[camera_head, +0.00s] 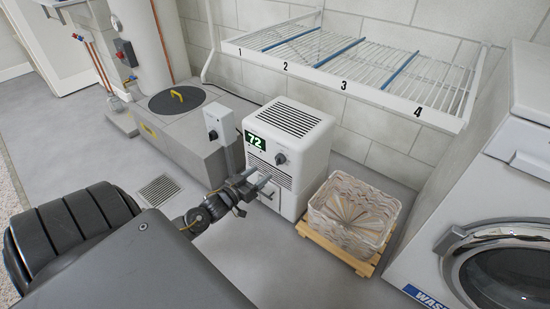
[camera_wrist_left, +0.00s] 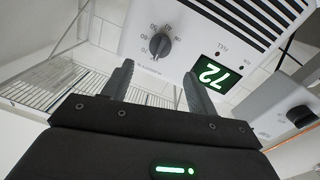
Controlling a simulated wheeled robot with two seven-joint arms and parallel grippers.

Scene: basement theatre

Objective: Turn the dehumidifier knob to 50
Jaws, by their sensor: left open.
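The white dehumidifier (camera_head: 290,150) stands on the floor against the block wall, with vents on its top and front. Its green display (camera_head: 256,140) reads 72. Its dark round knob (camera_head: 281,158) is on the front face, right of the display. My left gripper (camera_head: 266,184) is open and empty in front of the dehumidifier, below the knob. Its fingers (camera_wrist_left: 160,82) are apart from the knob. My right gripper is not in view.
A grey switch box (camera_head: 219,124) on a post stands left of the dehumidifier. A wicker basket (camera_head: 352,212) on a wooden pallet stands right of it, then a washing machine (camera_head: 495,220). A wire rack (camera_head: 350,62) hangs above. The floor in front is clear apart from a drain grate (camera_head: 158,190).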

